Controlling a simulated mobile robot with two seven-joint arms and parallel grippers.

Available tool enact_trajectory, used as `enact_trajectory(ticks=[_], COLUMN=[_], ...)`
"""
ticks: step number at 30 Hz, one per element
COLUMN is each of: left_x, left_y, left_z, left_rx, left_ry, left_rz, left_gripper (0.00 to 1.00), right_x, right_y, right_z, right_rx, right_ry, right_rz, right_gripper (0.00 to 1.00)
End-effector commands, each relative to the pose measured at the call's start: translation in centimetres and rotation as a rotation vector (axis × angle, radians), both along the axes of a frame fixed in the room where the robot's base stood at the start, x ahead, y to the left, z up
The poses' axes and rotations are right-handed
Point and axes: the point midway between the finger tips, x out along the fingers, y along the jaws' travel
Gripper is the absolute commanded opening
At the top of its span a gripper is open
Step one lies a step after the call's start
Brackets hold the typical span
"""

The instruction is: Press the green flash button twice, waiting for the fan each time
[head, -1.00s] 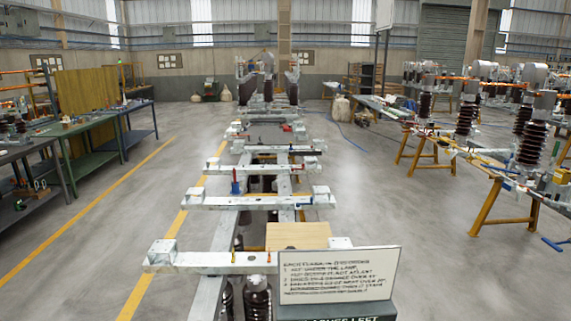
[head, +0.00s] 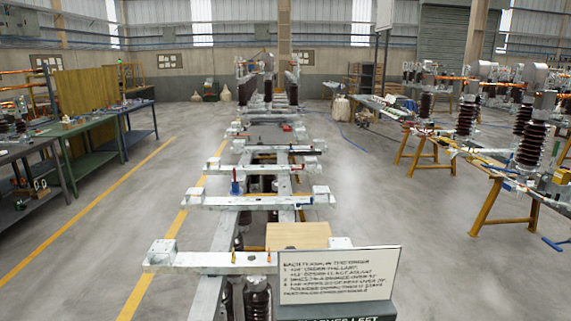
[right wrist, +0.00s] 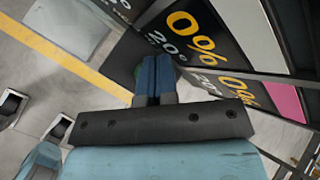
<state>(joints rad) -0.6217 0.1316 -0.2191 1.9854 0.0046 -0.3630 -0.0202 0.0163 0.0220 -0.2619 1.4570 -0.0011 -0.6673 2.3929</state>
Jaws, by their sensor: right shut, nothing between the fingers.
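My right gripper (right wrist: 155,65) shows in the right wrist view, its blue fingers shut together with nothing between them. Its tips are close to a dark panel (right wrist: 150,22) and look near or against it; I cannot tell if they touch. No fan can be made out. My left gripper is in neither view.
In the head view a white sign (head: 335,270) with handwritten lines, mostly unreadable, stands at the front. Behind it runs a long metal frame (head: 210,262). Green workbenches (head: 85,130) stand left, trestles with insulators (head: 490,205) right. Grey floor is open on both sides.

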Motion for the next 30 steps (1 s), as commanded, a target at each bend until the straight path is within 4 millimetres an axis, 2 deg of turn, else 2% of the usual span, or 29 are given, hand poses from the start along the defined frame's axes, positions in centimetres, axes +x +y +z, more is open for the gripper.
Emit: enact_trajectory(ticks=[6,30], left_x=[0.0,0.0], left_y=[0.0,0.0], left_z=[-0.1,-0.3], left_rx=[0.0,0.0], left_ry=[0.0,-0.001], left_rz=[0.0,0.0], left_gripper=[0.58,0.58], right_x=[0.0,0.0], right_y=[0.0,0.0], right_z=[-0.8,-1.3], right_rx=[0.002,0.001], right_ry=[0.0,0.001], right_rz=[-0.001,0.0], right_gripper=[0.0,0.0])
